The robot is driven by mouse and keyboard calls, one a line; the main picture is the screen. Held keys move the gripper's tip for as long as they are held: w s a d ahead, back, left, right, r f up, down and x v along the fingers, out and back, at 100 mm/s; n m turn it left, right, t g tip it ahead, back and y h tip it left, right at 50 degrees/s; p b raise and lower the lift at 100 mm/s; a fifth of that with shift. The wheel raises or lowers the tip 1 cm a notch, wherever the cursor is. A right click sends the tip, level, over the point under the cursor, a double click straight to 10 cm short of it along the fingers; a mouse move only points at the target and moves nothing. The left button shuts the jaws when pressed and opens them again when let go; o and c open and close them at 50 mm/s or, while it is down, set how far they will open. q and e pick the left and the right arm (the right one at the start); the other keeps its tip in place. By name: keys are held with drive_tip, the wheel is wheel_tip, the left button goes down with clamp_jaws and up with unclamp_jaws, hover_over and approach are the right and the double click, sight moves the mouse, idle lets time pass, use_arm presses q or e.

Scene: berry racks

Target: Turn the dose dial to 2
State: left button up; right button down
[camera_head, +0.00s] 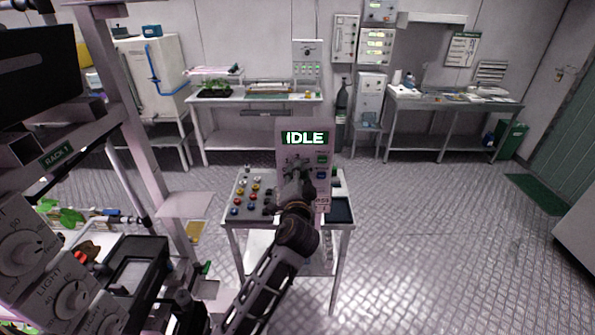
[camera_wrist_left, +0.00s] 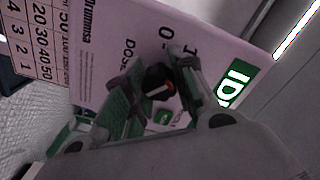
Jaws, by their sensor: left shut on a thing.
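The pale dosing panel (camera_head: 292,133) stands upright on a small white stand, and its green display (camera_head: 305,138) reads IDLE. In the left wrist view the panel (camera_wrist_left: 100,40) is tilted, with the word DOSE and the marks 0 and 1 beside the dark dose dial (camera_wrist_left: 158,80). My left gripper (camera_head: 297,182) is at the panel face and hides the dial in the head view. In the wrist view its fingers (camera_wrist_left: 160,88) are shut on the dial. My right gripper is not in view.
The stand's top (camera_head: 228,200) holds several coloured caps left of the panel and a dark tray (camera_head: 341,210) to the right. A rack (camera_head: 130,130) with light dials and plants stands close on the left. Benches line the back wall. The floor (camera_head: 440,240) on the right is clear.

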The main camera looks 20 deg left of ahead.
use_arm(q)
drive_tip(key=m, duration=0.5)
drive_tip(key=shift+m, duration=0.3)
drive_tip(key=m, duration=0.3)
drive_tip(key=shift+d+f+m, duration=0.1)
drive_tip(key=shift+m, duration=0.6)
drive_tip(key=o, duration=1)
drive_tip(key=shift+o, duration=0.2)
